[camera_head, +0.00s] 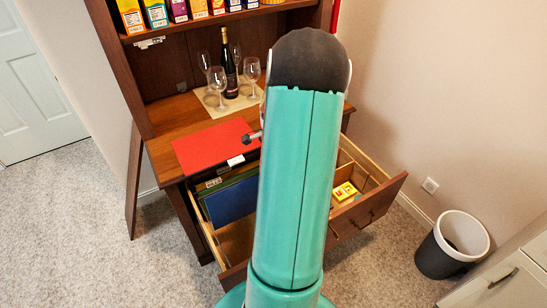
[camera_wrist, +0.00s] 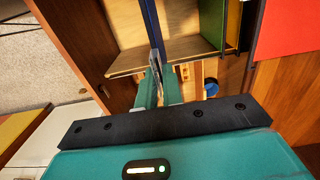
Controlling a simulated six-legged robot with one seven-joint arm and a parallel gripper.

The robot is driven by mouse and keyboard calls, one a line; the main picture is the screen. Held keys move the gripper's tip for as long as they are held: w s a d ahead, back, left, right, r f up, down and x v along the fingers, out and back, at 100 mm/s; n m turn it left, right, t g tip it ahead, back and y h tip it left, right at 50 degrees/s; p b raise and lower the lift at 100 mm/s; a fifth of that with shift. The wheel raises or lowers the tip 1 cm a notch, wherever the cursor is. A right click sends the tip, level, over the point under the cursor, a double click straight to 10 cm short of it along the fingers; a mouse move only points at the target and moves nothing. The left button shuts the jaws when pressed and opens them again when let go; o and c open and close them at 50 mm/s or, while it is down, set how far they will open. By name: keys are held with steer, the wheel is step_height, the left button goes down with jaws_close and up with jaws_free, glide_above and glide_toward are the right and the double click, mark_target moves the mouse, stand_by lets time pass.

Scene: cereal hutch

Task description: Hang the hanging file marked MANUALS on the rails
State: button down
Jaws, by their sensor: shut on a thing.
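My gripper (camera_wrist: 158,72) is shut in the wrist view, with a thin blue hanging file (camera_wrist: 150,22) seen edge-on at its fingertips. In the head view a blue file face (camera_head: 231,201) shows at the left of the open drawer (camera_head: 371,205), in front of a green file (camera_head: 228,178). I cannot read any MANUALS marking. My arm hides the gripper and the drawer's middle in the head view; the rail contact cannot be made out.
A red sheet or folder (camera_head: 214,146) lies on the desk above the drawer. Wine glasses (camera_head: 217,81) and a bottle (camera_head: 229,70) stand behind it. A yellow box (camera_head: 344,191) lies in the drawer's right part. A bin (camera_head: 452,246) stands at the right on clear carpet.

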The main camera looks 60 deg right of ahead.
steer(key=shift+f, duration=7.7)
steer(key=c, duration=1.1)
jaws_free()
steer(key=shift+c, duration=0.2)
steer(key=shift+r, duration=2.5)
